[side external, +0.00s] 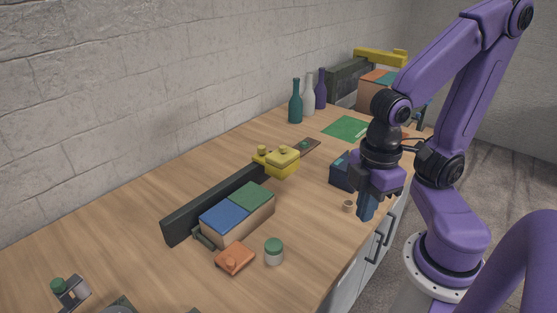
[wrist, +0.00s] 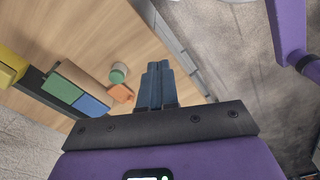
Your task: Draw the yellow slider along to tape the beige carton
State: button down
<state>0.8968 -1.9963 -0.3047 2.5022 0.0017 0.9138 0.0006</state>
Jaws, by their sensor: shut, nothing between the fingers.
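The beige carton (side external: 250,222), with blue and green top panels, sits on the worktop against a long dark rail (side external: 185,223). The yellow slider (side external: 277,161) is at the rail's far end, just beyond the carton's green end. In the wrist view the carton (wrist: 86,77) and part of the slider (wrist: 10,66) show at left. My gripper (side external: 366,215) is shut and empty, pointing down near the worktop's front edge, right of the carton and apart from both. Its blue fingers (wrist: 157,67) are together in the wrist view.
An orange block (side external: 234,259) and a green-lidded jar (side external: 274,252) stand in front of the carton. A small ring (side external: 348,206) and a navy box (side external: 342,172) are beside my gripper. Bottles (side external: 295,104) and another yellow-topped station (side external: 380,57) stand farther back.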

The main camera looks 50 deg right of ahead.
dwell(0.4)
jog(key=c, duration=1.2)
grip_release()
jog(key=shift+w+a, duration=0.1)
jog(key=o, duration=0.4)
jog(key=shift+m+y, duration=0.3)
jog(key=shift+m, duration=0.6)
jog(key=w, duration=0.1)
jog(key=w+a, duration=0.1)
jog(key=w, duration=0.1)
jog(key=w+r, duration=0.1)
jog(key=w, duration=0.1)
jog(key=shift+w+a+r, duration=0.1)
jog(key=shift+w+a, duration=0.15)
jog(key=shift+a, duration=0.1)
notch_tip(320, 180, up, 2)
jog(key=m+t, duration=0.4)
jog(key=m, duration=0.5)
send_over(262, 147)
jog(key=s+d, duration=0.1)
jog(key=s, duration=0.6)
jog(key=x, duration=1.6)
jog(key=shift+w+d, duration=0.25)
jog(key=shift+w, duration=0.15)
